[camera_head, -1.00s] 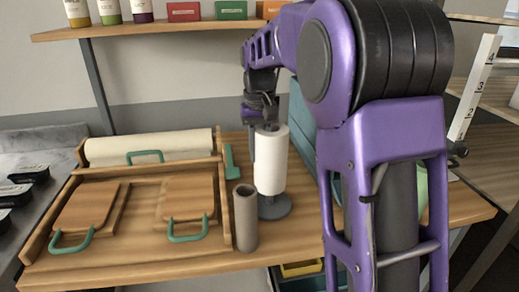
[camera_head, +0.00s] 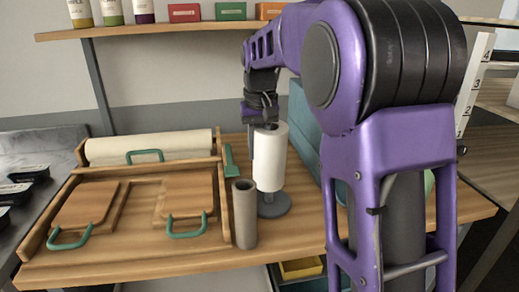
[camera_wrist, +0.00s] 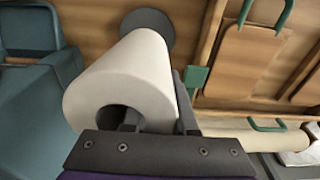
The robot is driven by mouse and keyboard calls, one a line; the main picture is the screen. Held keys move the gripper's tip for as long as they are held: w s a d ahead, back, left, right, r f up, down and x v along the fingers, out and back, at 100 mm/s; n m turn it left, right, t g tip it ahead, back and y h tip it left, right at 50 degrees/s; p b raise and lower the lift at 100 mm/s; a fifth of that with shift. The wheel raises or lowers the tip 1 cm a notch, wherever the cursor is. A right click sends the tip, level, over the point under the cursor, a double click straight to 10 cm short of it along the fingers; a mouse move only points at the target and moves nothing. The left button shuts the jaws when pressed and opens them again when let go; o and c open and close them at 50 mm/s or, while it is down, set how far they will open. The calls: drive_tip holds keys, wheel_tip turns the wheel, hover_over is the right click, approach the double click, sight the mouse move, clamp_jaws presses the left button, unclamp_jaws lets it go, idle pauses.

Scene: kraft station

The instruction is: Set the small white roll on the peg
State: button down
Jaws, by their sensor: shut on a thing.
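The small white roll (camera_head: 270,160) hangs nearly upright from my gripper (camera_head: 261,118). In the wrist view the roll (camera_wrist: 128,72) shows its open core end toward me. My gripper (camera_wrist: 158,122) is shut on the roll's wall near that end, with one dark finger at the core and one outside. The grey round base (camera_head: 275,207) of the peg stands on the table right below the roll; it also shows in the wrist view (camera_wrist: 148,22). A short grey piece shows between the roll's lower end and the base. The roll hides most of the peg, so I cannot tell how far it is around it.
A brown-grey tube (camera_head: 244,215) stands close left of the base. A wooden tray (camera_head: 145,215) with green-handled boards and a long pale roll (camera_head: 150,147) lies left. A blue-teal container (camera_head: 302,118) is behind right. A shelf (camera_head: 180,28) runs above.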

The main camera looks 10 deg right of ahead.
sight(260, 167)
drive_tip(key=shift+g, duration=0.5)
drive_tip(key=f, duration=0.2)
drive_tip(key=s+f, duration=0.1)
drive_tip(key=f, duration=0.2)
drive_tip(key=shift+f, duration=0.15)
drive_tip(key=c, duration=0.6)
unclamp_jaws()
drive_tip(key=shift+c, duration=0.2)
drive_tip(key=shift+w+f, duration=0.3)
drive_tip(key=shift+w, duration=0.15)
drive_tip(key=shift+d, duration=0.15)
drive_tip(key=shift+r, duration=0.25)
drive_tip(key=r+p, duration=0.1)
drive_tip(key=r, duration=0.5)
drive_tip(key=r+p, duration=0.2)
drive_tip(key=r, duration=0.4)
drive_tip(key=a+r+p, duration=0.1)
drive_tip(key=r, duration=0.5)
drive_tip(key=shift+s+r+p, duration=0.15)
drive_tip(key=shift+r+p, duration=0.1)
drive_tip(key=shift+p, duration=0.15)
